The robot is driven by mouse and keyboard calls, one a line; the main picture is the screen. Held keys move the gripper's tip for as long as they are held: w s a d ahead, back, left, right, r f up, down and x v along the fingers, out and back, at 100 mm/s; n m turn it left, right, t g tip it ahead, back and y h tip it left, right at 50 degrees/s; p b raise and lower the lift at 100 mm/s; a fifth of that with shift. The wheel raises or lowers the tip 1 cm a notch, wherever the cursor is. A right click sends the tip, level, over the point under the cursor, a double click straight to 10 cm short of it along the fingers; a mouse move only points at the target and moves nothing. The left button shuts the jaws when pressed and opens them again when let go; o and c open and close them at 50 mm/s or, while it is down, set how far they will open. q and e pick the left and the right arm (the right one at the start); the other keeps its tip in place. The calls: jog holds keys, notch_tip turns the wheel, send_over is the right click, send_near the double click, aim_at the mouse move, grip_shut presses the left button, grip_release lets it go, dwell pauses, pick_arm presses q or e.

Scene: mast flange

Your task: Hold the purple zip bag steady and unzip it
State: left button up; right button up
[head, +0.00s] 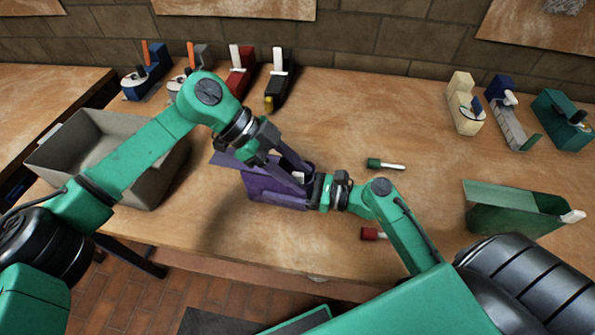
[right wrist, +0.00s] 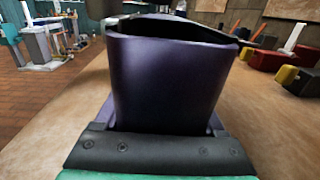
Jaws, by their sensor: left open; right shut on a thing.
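The purple zip bag (head: 262,187) stands upright on the table, left of centre in the head view. In the right wrist view the purple bag (right wrist: 165,85) fills the middle, with a dark gap along its top edge. My right gripper (head: 313,192) is shut on the bag's right end. My left gripper (head: 300,172) is open above the bag, its fingers pointing down to the right, close to a small white tab (head: 299,177) at the bag's top right. The fingers hide part of the top; I cannot tell whether they touch the tab.
A grey bin (head: 75,142) stands left. A green bag (head: 510,212) with a white tab stands right. Small green (head: 376,163) and red (head: 369,234) handled items lie near my right arm. Several tape dispensers and staplers line the back.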

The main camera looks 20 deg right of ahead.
pick_arm(q)
grip_shut()
dwell(1.5)
